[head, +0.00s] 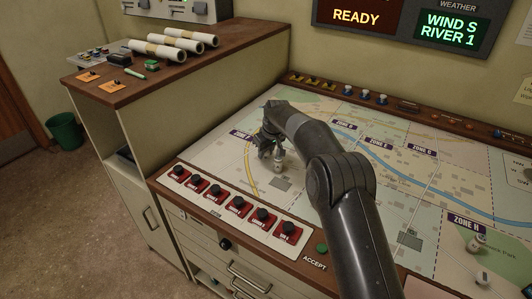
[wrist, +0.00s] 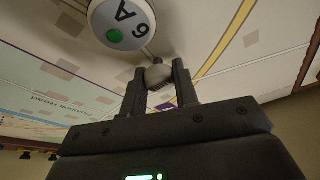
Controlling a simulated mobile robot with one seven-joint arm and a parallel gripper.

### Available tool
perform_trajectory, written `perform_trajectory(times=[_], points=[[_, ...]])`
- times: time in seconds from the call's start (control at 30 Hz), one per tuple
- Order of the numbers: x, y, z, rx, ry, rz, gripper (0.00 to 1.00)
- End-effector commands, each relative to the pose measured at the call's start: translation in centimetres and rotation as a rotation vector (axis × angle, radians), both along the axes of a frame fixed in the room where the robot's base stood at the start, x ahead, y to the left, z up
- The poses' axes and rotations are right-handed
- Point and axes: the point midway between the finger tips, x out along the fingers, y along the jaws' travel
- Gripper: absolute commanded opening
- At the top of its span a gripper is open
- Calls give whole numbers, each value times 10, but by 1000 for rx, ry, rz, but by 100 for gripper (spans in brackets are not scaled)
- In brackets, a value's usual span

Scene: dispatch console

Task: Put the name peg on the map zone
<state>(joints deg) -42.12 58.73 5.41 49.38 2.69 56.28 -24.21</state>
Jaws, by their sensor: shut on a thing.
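My gripper (head: 270,150) is over the left part of the map table (head: 215,157), near the zone F label (head: 240,134). It is shut on a small pale peg (head: 278,162). I cannot tell whether the peg touches the map. Other zone labels, such as zone E (head: 378,144) and zone H (head: 467,222), are printed further right.
A white peg (head: 476,242) and another pale piece (head: 483,280) stand near zone H. A row of black knobs on red plates (head: 238,203) and a green accept button (head: 321,248) line the front edge. Rolled papers (head: 175,44) lie on the left cabinet. My arm hides part of the middle map.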

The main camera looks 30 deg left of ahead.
Motion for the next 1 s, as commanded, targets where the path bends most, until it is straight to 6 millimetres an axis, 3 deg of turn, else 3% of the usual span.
perform_trajectory(times=[0.37,0.4,0.63,1.0], points=[[0,0,-7,0,-1,0,6],[0,0,-8,0,-1,0,28],[0,0,-7,1,-1,0,47],[0,-1,0,1,-3,-1,49]])
